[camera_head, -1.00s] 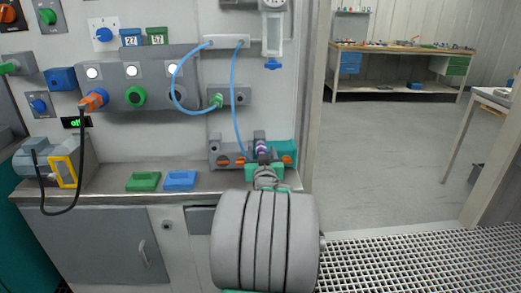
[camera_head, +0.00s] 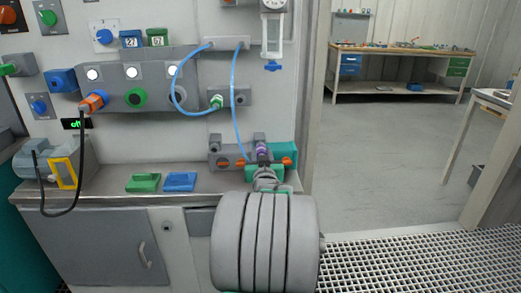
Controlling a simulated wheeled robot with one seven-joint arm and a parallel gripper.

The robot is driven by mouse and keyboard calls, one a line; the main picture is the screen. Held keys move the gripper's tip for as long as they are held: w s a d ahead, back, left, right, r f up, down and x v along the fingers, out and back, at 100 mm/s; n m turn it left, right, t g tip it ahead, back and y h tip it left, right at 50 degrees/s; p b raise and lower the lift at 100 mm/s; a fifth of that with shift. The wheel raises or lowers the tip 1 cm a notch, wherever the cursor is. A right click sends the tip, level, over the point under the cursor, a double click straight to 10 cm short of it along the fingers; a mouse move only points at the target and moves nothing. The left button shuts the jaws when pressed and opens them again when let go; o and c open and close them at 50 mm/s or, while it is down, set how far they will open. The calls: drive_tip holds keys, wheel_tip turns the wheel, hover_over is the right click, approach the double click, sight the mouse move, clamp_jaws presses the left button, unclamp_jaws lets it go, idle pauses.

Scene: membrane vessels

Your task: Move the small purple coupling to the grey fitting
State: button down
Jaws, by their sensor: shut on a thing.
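The small purple coupling (camera_head: 263,152) shows at the right end of the counter, low in front of the wall. My gripper (camera_head: 263,160) is shut on it; my own wrist and the large grey arm link in front hide most of the fingers. A blue hose (camera_head: 233,100) runs from the wall bar down towards the coupling. Grey fittings (camera_head: 215,145) with orange handles stand on a grey block around and behind the gripper. One grey fitting (camera_head: 260,138) shows right above the purple coupling. I cannot tell whether the coupling touches it.
A teal block (camera_head: 284,150) stands right of the gripper. A green piece (camera_head: 143,182) and a blue piece (camera_head: 180,181) lie on the counter to the left. A second blue hose loop ends at a green connector (camera_head: 216,101) above. The doorway edge (camera_head: 315,100) is close on the right.

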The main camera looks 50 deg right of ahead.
idle(0.4)
drive_tip(key=v, duration=0.6)
drive_tip(key=shift+b, duration=0.4)
idle(0.6)
drive_tip(key=w+a+f+n+t+y, duration=0.25)
drive_tip(key=w+a, duration=0.25)
drive_tip(key=a, duration=0.6)
drive_tip(key=w+a+f+n+t+y, duration=0.1)
drive_tip(key=w+a+f+n+y, duration=0.2)
drive_tip(key=a, duration=0.8)
drive_tip(key=w+a+f+n+t+y, duration=0.2)
drive_tip(key=w+a+f+y, duration=0.15)
drive_tip(key=w+a, duration=0.45)
drive_tip(key=s+a+f+n+y, duration=0.1)
drive_tip(key=s+a+n+y, duration=0.1)
drive_tip(key=a, duration=1.2)
drive_tip(key=s+y, duration=0.1)
drive_tip(key=y, duration=0.1)
drive_tip(key=shift+a+f+t+y, duration=0.3)
drive_tip(key=shift+f+t, duration=0.05)
drive_tip(key=shift+f, duration=0.05)
